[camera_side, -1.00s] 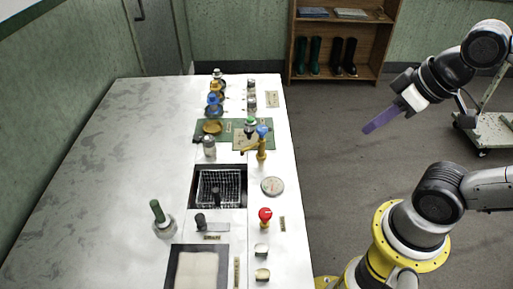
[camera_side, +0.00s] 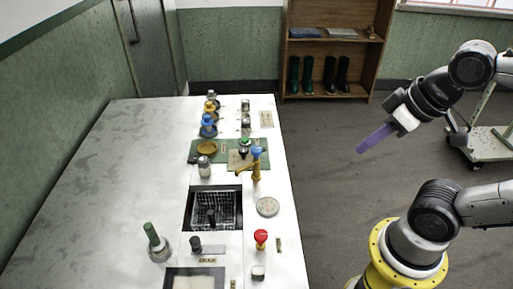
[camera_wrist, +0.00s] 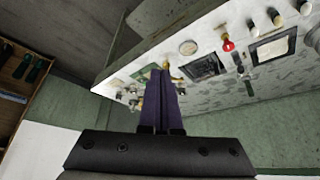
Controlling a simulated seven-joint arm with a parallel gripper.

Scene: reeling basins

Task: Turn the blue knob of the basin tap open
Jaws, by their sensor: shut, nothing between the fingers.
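The blue knob (camera_side: 257,151) sits on top of a brass tap (camera_side: 255,171) on the white counter, behind the dark basin (camera_side: 240,206) with a wire rack in it. The tap's spout points left. My gripper (camera_side: 360,150) has long purple fingers and hangs in the air to the right of the counter, well apart from the knob. In the wrist view my fingers (camera_wrist: 163,72) are together and empty, and they hide part of the counter. I cannot make out the blue knob there.
A green-topped item (camera_side: 244,144) stands just left of the blue knob. Blue and yellow items (camera_side: 208,124) stand farther back. Air between gripper and counter is clear.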

